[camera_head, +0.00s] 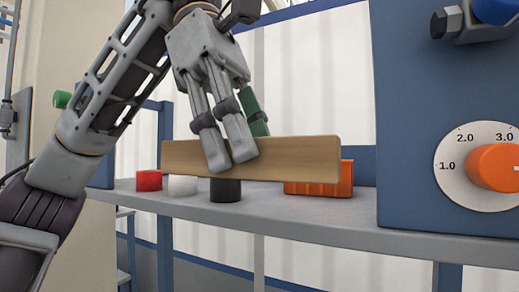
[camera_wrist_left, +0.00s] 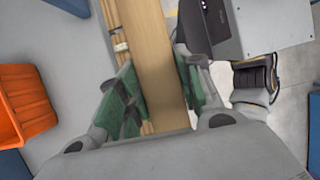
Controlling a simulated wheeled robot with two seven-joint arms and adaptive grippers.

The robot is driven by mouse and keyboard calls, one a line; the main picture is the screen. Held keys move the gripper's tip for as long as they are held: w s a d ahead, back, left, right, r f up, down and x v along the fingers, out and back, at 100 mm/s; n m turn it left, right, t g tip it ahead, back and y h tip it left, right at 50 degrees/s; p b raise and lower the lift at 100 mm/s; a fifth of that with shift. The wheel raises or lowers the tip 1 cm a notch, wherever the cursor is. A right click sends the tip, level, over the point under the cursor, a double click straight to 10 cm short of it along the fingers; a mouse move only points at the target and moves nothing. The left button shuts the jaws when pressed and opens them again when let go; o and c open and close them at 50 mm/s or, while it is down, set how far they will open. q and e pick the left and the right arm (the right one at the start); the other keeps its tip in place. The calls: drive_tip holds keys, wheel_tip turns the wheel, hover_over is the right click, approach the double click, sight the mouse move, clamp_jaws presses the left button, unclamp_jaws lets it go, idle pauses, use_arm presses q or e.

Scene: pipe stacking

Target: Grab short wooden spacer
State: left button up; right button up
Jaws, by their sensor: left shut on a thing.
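A short wooden spacer (camera_head: 285,160), a plain light-brown block, is held level just above the grey shelf. My left gripper (camera_head: 243,150) comes down on it from above and is shut on it, with one finger in front hiding part of its face. In the left wrist view, the spacer (camera_wrist_left: 148,45) runs lengthwise between the green finger pads of the gripper (camera_wrist_left: 160,90). My right gripper is not in view.
A blue panel (camera_head: 410,130) with an orange knob (camera_head: 497,167) stands close at right.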

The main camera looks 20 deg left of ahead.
use_arm(q)
drive_tip(key=shift+s, duration=1.3)
